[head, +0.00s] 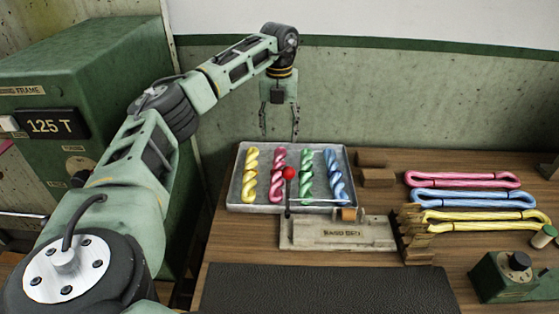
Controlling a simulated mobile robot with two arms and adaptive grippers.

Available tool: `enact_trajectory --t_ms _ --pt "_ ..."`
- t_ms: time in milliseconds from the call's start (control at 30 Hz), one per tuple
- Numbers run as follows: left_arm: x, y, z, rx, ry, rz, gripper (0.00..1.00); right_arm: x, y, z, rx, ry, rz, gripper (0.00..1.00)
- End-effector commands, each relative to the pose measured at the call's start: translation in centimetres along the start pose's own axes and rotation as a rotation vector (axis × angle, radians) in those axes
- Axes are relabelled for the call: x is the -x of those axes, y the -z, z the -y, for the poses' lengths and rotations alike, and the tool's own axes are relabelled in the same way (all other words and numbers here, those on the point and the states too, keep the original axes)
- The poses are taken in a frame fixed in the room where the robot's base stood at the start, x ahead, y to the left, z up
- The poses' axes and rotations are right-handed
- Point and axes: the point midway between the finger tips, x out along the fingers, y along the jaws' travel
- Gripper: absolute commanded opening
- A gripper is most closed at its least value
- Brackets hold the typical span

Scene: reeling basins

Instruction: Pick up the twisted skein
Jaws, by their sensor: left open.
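Several twisted skeins lie side by side in a grey metal tray (347,152). From left to right they are a yellow twisted skein (250,175), a pink one (278,162), a green one (306,178) and a blue one (335,177). My left gripper (280,135) points down with its two fingers apart and nothing between them. It appears above the tray's back edge, over the pink skein in the picture. A red ball knob (289,173) hides part of the pink skein. My right gripper is not in view.
A pale labelled fixture (340,233) with the knob's lever stands just before the tray. Brown blocks (378,178) sit right of it. Looped pink (463,180), blue (473,197) and yellow (480,217) skeins lie farther right. A dark mat (325,290) is in front; a green cabinet (95,65) stands left.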

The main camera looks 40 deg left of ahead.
Motion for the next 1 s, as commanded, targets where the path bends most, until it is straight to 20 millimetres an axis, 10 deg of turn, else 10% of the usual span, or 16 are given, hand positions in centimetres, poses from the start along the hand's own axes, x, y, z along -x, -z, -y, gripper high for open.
enact_trajectory --t_ms 567,1000 --pt "-7.8 0.0 0.1 -0.001 0.001 -0.001 0.55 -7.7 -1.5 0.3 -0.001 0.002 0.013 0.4" --pt "-11.9 0.2 -0.2 -0.001 -0.002 -0.004 0.55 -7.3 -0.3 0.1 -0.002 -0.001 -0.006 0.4"
